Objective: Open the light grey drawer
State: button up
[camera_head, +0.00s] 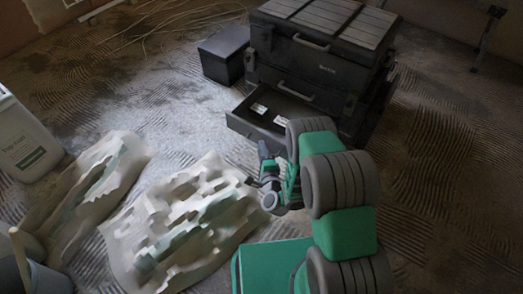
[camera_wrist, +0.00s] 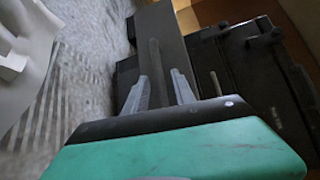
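A dark tool chest (camera_head: 325,72) stands at the back centre. Its low drawer (camera_head: 243,129) is pulled out towards me, with two small pale items inside. A higher drawer has a bar handle (camera_head: 295,92) and looks shut. All the drawers look dark in this light; none is plainly light grey. My gripper (camera_head: 266,160) is just in front of the pulled-out drawer, partly hidden by my arm. In the wrist view my gripper (camera_wrist: 159,76) has its fingers apart, with a grey bar (camera_wrist: 155,58) between them against a dark panel. I cannot tell whether they touch it.
A black box (camera_head: 224,55) stands left of the chest. Crumpled plaster-stained sheets (camera_head: 185,225) cover the floor at front left. A pale container (camera_head: 25,140) and a bucket (camera_head: 45,280) stand at the left edge.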

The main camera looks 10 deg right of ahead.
jog(key=shift+s, duration=0.1)
jog(key=s+r+p, duration=0.1)
jog(key=s, duration=0.6)
jog(key=shift+s+d, duration=0.25)
jog(key=shift+d, duration=0.05)
dwell(0.3)
